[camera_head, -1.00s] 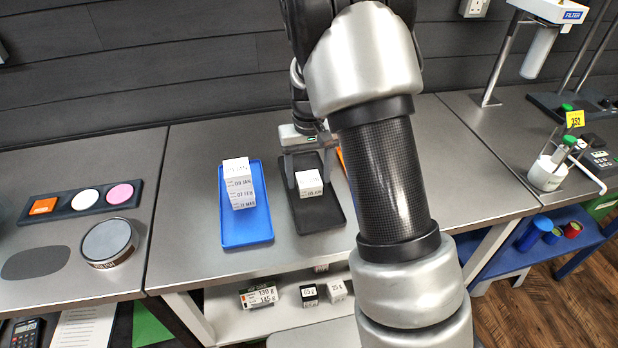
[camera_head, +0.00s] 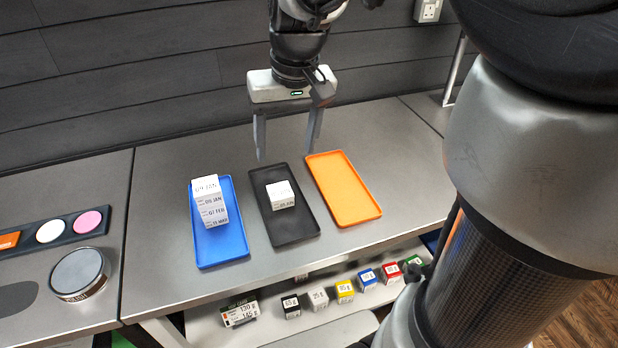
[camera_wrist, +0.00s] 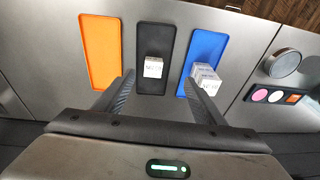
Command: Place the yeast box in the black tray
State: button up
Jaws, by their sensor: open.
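A single white box (camera_head: 281,195) with dark print sits upright in the middle of the black tray (camera_head: 292,232); I take it for the yeast box, though its print is too small to read fully. In the wrist view the box (camera_wrist: 153,66) lies inside the black tray (camera_wrist: 153,38), apart from my fingers. My gripper (camera_head: 287,150) is open and empty, its fingers pointing down above the far end of the black tray. It is clear of the box. In the wrist view my gripper (camera_wrist: 163,88) has its fingers spread wide with nothing between them.
A blue tray (camera_head: 222,252) with a stack of similar white boxes (camera_head: 210,202) stands left of the black tray. An empty orange tray (camera_head: 343,188) stands right. A round grey dish (camera_head: 78,272) is farther left. Several small boxes (camera_head: 345,291) sit on a shelf below.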

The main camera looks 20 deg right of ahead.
jog(key=s+r+t, duration=0.2)
jog(key=s+t, duration=0.1)
jog(key=s, duration=1.2)
jog(key=shift+r+h, duration=0.3)
jog(key=shift+h, duration=0.1)
